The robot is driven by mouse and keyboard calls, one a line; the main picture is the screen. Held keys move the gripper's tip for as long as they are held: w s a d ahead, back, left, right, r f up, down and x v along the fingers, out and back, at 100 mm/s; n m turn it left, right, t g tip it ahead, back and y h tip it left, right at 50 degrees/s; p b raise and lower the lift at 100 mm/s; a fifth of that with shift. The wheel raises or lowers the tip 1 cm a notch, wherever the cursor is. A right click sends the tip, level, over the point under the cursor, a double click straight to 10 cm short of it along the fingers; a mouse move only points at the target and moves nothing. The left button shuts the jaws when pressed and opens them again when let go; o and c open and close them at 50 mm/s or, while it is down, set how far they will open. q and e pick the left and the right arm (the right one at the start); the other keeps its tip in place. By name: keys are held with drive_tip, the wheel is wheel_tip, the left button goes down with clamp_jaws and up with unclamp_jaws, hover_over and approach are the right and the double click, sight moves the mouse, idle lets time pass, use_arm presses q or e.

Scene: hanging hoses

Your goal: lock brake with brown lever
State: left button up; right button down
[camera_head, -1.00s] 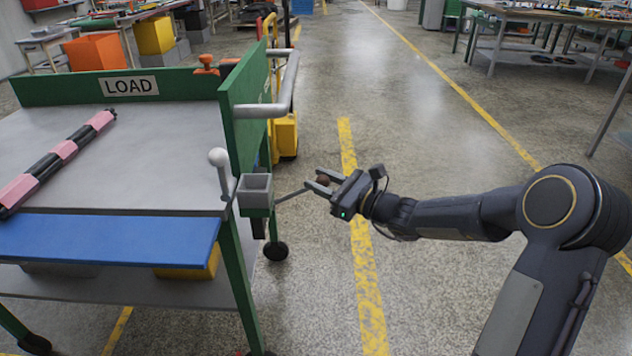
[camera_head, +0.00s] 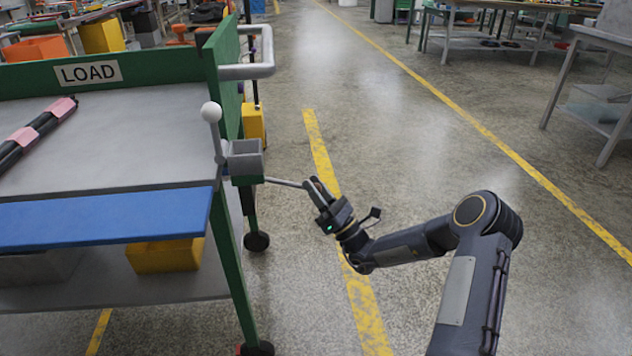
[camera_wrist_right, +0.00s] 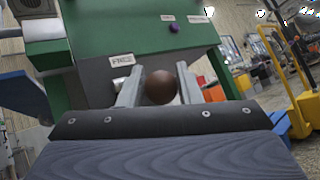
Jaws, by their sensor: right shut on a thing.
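The brown lever is a thin grey rod (camera_head: 284,183) that sticks out from the right side of the green cart (camera_head: 190,69), below a small grey box (camera_head: 245,158). Its round brown knob (camera_wrist_right: 161,87) sits between the fingers in the right wrist view. My right gripper (camera_head: 318,187) is shut on this knob at the rod's outer end, beyond the cart's front right corner. In the head view the fingers mostly hide the knob. My left gripper is not in view.
A lever with a white ball (camera_head: 211,112) stands upright at the cart's corner. A grey handle (camera_head: 258,70) juts from the cart's right side. A purple knob (camera_wrist_right: 174,27) is on the green panel. The floor right of my arm is open, with tables farther off.

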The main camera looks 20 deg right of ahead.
drive_tip(key=shift+w+a+f+m+t+h, duration=0.1)
drive_tip(key=shift+a+f+m+t+h, duration=0.15)
drive_tip(key=shift+f+m+t+h, duration=0.6)
drive_tip(key=shift+w+a+f+m+t+h, duration=0.1)
drive_tip(key=shift+a+f+m+t+h, duration=0.1)
drive_tip(key=shift+f+m+t+h, duration=0.6)
drive_tip(key=shift+r+m+g+y, duration=0.25)
drive_tip(key=shift+r+m, duration=0.05)
drive_tip(key=shift+m, duration=0.15)
drive_tip(key=shift+s+a+f+b, duration=0.1)
drive_tip(key=shift+a+f+b, duration=0.1)
drive_tip(key=shift+b, duration=0.1)
drive_tip(key=c, duration=1.1)
unclamp_jaws()
drive_tip(key=shift+r, duration=0.1)
drive_tip(key=p+v, duration=0.2)
drive_tip(key=v, duration=0.5)
drive_tip(key=shift+s+f, duration=0.2)
drive_tip(key=shift+f, duration=0.05)
